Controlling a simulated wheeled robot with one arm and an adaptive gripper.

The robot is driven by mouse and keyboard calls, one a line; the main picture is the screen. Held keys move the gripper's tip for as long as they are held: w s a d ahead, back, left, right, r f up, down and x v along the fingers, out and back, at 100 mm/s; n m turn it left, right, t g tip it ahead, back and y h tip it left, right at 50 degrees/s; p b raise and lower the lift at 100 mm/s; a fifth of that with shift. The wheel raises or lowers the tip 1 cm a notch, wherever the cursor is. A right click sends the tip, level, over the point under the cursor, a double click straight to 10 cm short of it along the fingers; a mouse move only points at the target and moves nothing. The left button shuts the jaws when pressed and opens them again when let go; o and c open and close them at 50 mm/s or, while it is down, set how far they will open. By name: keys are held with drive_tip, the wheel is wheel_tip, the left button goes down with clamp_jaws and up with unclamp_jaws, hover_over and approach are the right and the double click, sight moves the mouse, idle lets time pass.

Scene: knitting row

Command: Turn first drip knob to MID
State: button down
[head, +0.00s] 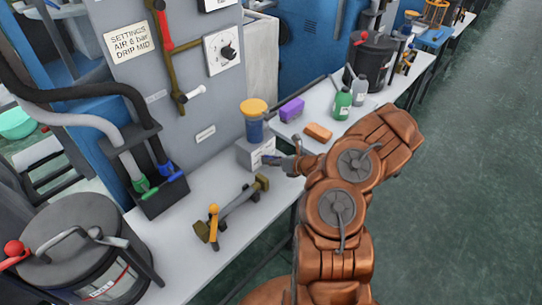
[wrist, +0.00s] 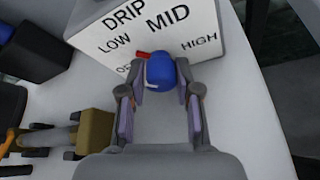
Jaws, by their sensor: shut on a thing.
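The first drip unit is a grey box (head: 250,150) on the near bench, with a yellow-capped blue cup (head: 253,118) on top. In the wrist view its white dial face (wrist: 190,20) reads DRIP, with LOW, MID, HIGH and a partly hidden word at lower left. The blue drip knob (wrist: 160,72) sits below these words. Its small red pointer (wrist: 142,54) points up and left, on the LOW side of MID. My gripper (wrist: 160,76) has its two fingers closed around the knob's sides. In the head view my gripper (head: 279,160) is at the box's right side, and the knob is hard to make out.
A sign (head: 130,37) reads AIR 6 bar, DRIP MID. A brass-ended valve pipe (head: 240,206) with an orange lever lies left of my gripper. A purple block (head: 291,109), orange block (head: 318,132) and green bottle (head: 342,104) stand on the bench behind. Floor at right is clear.

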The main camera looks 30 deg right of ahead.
drive_tip(key=m+y+p, duration=0.1)
drive_tip(key=m+y, duration=0.1)
drive_tip(key=m, duration=0.1)
drive_tip(key=shift+d+f+p, duration=0.1)
drive_tip(key=shift+f+p, duration=0.05)
drive_tip(key=shift+p, duration=0.2)
drive_tip(key=shift+f+m+y+b, duration=0.1)
drive_tip(key=shift+m+y+b, duration=0.2)
drive_tip(key=shift+m+y, duration=0.75)
drive_tip(key=shift+m, duration=0.45)
drive_tip(key=shift+t, duration=0.3)
drive_tip(key=c, duration=0.8)
unclamp_jaws()
drive_tip(key=shift+w, duration=0.1)
